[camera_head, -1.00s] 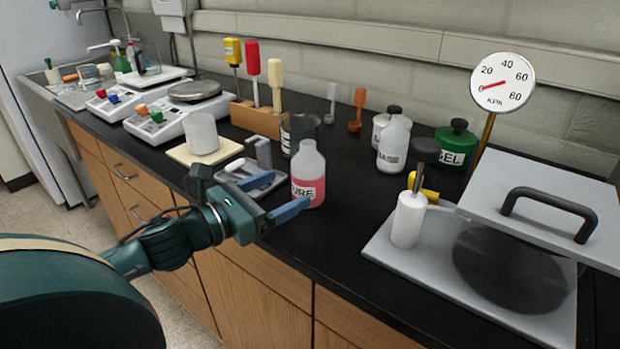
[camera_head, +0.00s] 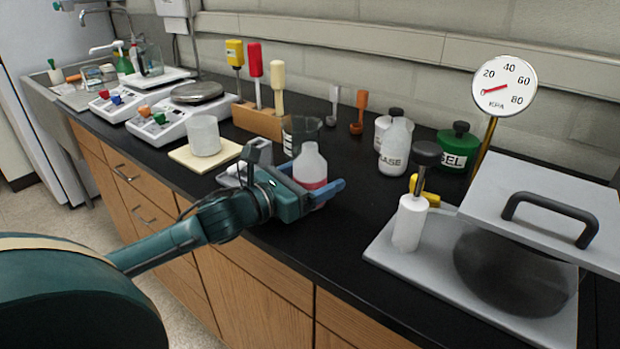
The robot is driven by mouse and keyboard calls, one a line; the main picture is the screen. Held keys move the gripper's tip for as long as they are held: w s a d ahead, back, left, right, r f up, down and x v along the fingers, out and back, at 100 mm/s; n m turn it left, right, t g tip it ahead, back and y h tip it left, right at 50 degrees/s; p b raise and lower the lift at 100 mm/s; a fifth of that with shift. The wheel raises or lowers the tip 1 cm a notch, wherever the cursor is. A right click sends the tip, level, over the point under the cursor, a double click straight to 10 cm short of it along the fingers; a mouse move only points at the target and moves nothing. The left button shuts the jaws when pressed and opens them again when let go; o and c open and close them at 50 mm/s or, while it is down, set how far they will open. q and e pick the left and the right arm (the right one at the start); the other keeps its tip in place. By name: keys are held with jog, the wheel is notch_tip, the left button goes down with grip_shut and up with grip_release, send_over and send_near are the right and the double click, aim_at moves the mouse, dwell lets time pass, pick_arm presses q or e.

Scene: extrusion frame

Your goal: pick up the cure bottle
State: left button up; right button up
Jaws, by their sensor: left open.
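The cure bottle (camera_head: 311,163) is a translucent white bottle with pink liquid, standing upright near the front edge of the black counter. Its label is mostly hidden by my gripper. My left gripper (camera_head: 325,192) is open, with one blue finger showing on the bottle's right side and its teal body in front of the bottle's lower left. My right gripper is not in view.
The base bottle (camera_head: 394,150), the green gel jar (camera_head: 458,147) and the grey chamber plate (camera_head: 440,262) are right. The counter right of the bottle is clear.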

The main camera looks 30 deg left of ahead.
pick_arm(q)
jog(key=shift+w+d, duration=0.2)
jog(key=shift+w, duration=0.3)
jog(key=c, duration=1.1)
